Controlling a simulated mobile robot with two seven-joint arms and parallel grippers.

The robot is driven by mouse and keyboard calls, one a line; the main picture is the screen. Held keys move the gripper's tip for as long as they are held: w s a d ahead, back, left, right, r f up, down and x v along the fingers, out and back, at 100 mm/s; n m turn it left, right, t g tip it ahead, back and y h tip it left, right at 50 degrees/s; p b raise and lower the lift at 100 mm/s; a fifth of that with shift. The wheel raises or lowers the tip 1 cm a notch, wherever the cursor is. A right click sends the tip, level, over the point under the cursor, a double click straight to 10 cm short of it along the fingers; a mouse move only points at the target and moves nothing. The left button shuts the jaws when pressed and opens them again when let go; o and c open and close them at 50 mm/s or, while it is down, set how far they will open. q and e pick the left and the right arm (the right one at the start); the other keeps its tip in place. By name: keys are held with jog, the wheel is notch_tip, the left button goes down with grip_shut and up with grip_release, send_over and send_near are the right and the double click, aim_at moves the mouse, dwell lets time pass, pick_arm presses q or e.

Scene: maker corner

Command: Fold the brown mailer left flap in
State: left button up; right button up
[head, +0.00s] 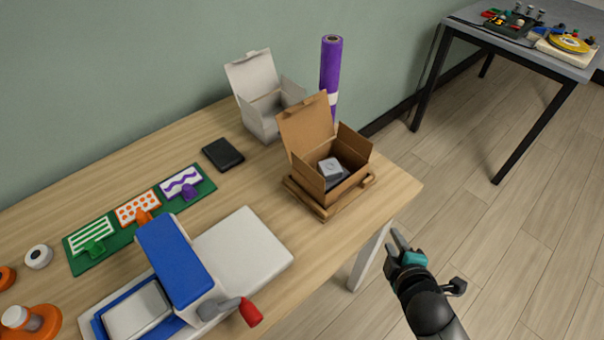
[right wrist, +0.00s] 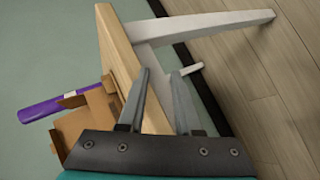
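The brown mailer (head: 308,179) is an open cardboard box on a wooden tray (head: 324,211) near the table's right end. Its large lid stands up at the back left. Side flaps stand up, the right one (head: 355,143) leaning outward. A grey block (head: 331,168) lies inside. Part of the mailer (right wrist: 82,124) shows in the right wrist view, left of the fingers. My right gripper (head: 403,240) is beyond the table's right edge, apart from the mailer. Its fingers (right wrist: 162,75) are spread and empty in the right wrist view. My left gripper is not in view.
A white open box (head: 262,118) and a purple roll (head: 331,68) stand behind the mailer. A black wallet-like item (head: 223,154), a green mat (head: 139,217) and a blue-white press (head: 175,260) lie to the left. Open floor lies right of the table.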

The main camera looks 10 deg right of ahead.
jog(key=w+r+n+t+y, duration=0.2)
jog(key=w+r+n+t, duration=0.15)
jog(key=r+n, duration=0.35)
jog(key=n+y, duration=1)
jog(key=n, duration=1.3)
send_near(291, 152)
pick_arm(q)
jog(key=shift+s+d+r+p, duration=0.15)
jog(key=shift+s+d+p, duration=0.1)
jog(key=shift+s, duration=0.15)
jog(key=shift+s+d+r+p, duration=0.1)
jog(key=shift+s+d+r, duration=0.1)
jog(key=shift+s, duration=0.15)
pick_arm(e)
jog(key=x, duration=0.5)
jog(key=shift+w+f, duration=0.1)
jog(key=shift+w, duration=0.05)
jog(key=c, duration=0.5)
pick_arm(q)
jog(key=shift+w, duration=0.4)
pick_arm(e)
grip_shut()
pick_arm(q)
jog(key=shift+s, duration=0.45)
